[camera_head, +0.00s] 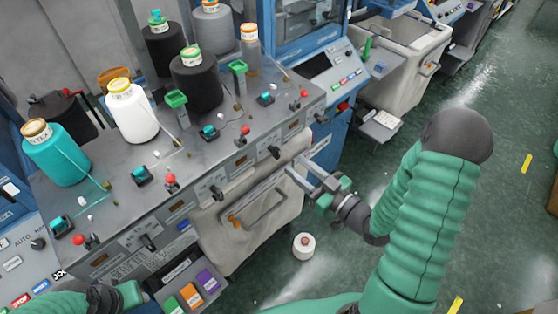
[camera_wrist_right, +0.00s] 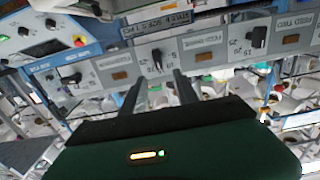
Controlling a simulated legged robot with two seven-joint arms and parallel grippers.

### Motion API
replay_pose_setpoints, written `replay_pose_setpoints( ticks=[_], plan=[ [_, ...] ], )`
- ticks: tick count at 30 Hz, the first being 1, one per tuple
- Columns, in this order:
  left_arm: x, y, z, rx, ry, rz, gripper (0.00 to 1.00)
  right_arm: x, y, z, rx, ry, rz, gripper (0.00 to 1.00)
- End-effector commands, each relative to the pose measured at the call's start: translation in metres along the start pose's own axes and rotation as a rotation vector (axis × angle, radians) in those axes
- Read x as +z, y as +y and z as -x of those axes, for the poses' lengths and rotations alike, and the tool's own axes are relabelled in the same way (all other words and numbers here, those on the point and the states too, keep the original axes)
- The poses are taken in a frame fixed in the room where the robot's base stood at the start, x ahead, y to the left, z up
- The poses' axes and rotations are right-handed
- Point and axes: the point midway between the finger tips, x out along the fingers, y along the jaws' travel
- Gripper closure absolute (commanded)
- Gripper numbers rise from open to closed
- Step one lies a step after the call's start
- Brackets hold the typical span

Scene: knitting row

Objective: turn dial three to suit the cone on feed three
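The front panel of the machine (camera_head: 175,205) has a row of black dials. The third from the left (camera_head: 273,151) looks like dial three. In the right wrist view, a black dial (camera_wrist_right: 157,60) sits just beyond my fingertips, its knob roughly upright; its small markings are hard to read. My right gripper (camera_head: 300,172) is open, its two fingers (camera_wrist_right: 160,80) apart and pointing at the panel, with nothing between them. The front cone third from the left is dark (camera_head: 196,87), with a green and yellow top. My left gripper (camera_head: 120,296) is low at the left, its fingers unclear.
A teal cone (camera_head: 60,155), a white cone (camera_head: 133,112) and a grey cone (camera_head: 250,50) stand on the same top. Neighbouring dials (camera_wrist_right: 72,78) and (camera_wrist_right: 258,37) flank the middle one. A handle (camera_head: 262,208) juts below the panel. A small white cone (camera_head: 304,246) is on the floor.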

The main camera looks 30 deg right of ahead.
Motion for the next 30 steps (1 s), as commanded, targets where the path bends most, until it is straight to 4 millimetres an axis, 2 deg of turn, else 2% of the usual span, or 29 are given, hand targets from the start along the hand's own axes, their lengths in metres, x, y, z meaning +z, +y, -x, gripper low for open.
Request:
replay_pose_setpoints(
  ticks=[1, 3, 5, 9, 13, 20, 29, 30],
  plan=[
    [0.002, 0.0, -0.006, 0.0, -0.002, 0.0, 0.64, 0.004, -0.001, -0.013, -0.006, 0.003, 0.004, 0.64],
    [0.002, 0.0, -0.006, 0.0, 0.0, 0.0, 0.64, 0.001, -0.001, -0.031, -0.004, 0.003, 0.002, 0.64],
    [-0.001, 0.0, 0.004, 0.0, 0.0, 0.0, 0.64, -0.003, -0.001, -0.045, -0.004, 0.001, -0.001, 0.64],
    [-0.002, 0.0, 0.009, 0.0, 0.001, -0.001, 0.64, -0.002, 0.0, -0.07, -0.002, 0.0, -0.001, 0.64],
    [-0.003, 0.0, 0.01, 0.0, 0.0, 0.0, 0.64, 0.0, 0.0, -0.08, 0.0, -0.001, -0.001, 0.64],
    [-0.002, 0.0, 0.009, 0.0, 0.0, 0.0, 0.64, 0.001, 0.0, -0.081, 0.001, -0.001, -0.001, 0.64],
    [-0.002, 0.0, 0.009, 0.0, 0.0, 0.0, 0.64, 0.001, 0.0, -0.081, 0.001, -0.001, -0.001, 1.0],
    [-0.002, 0.0, 0.009, 0.0, 0.0, 0.0, 0.64, 0.001, 0.0, -0.081, 0.001, -0.002, -0.001, 1.0]
  ],
)
